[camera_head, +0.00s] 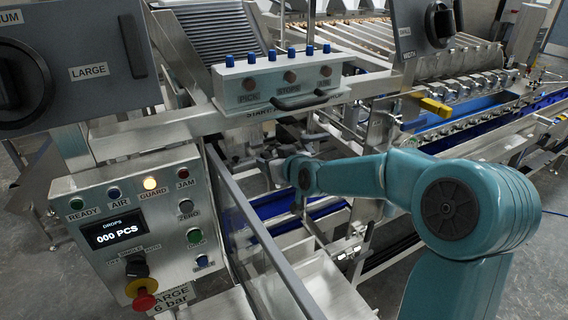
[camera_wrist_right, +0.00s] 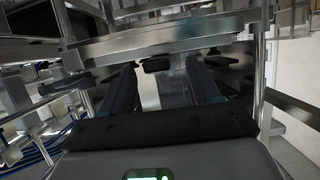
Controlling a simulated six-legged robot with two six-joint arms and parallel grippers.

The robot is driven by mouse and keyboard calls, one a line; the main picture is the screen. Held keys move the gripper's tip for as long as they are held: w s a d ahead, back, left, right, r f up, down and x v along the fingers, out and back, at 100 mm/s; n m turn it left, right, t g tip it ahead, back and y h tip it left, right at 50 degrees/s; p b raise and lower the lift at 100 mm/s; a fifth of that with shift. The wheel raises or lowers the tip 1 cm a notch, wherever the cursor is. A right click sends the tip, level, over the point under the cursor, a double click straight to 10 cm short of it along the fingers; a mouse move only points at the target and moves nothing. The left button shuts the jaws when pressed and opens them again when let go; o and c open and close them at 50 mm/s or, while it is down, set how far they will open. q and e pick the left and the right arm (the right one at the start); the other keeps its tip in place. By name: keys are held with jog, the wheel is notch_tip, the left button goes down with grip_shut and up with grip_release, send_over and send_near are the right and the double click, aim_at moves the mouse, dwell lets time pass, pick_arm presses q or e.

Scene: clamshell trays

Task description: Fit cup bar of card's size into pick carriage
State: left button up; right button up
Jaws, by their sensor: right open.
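My right arm comes in from the right in the head view, and its gripper (camera_head: 272,168) reaches in under the machine's front crossbeam, small and partly hidden. In the right wrist view the gripper (camera_wrist_right: 160,72) is open, its two dark fingers apart with nothing clearly held between them. A small dark block (camera_wrist_right: 156,64) shows between and beyond the fingertips, below a metal beam (camera_wrist_right: 160,42). I cannot tell whether it belongs to the cup bar or the pick carriage. Neither of these can be made out for certain. My left gripper is not in view.
A grey box with blue fittings (camera_head: 280,78) and a dark handle sits above the arm. A control panel (camera_head: 135,225) with a lit guard lamp stands at left. A clear guard panel (camera_head: 255,235) stands left of the arm. A blue-edged conveyor (camera_head: 480,115) lies behind right.

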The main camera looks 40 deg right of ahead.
jog(key=b+v, duration=0.2)
jog(key=v, duration=1.4)
jog(key=shift+d+r, duration=0.1)
jog(key=shift+r, duration=0.05)
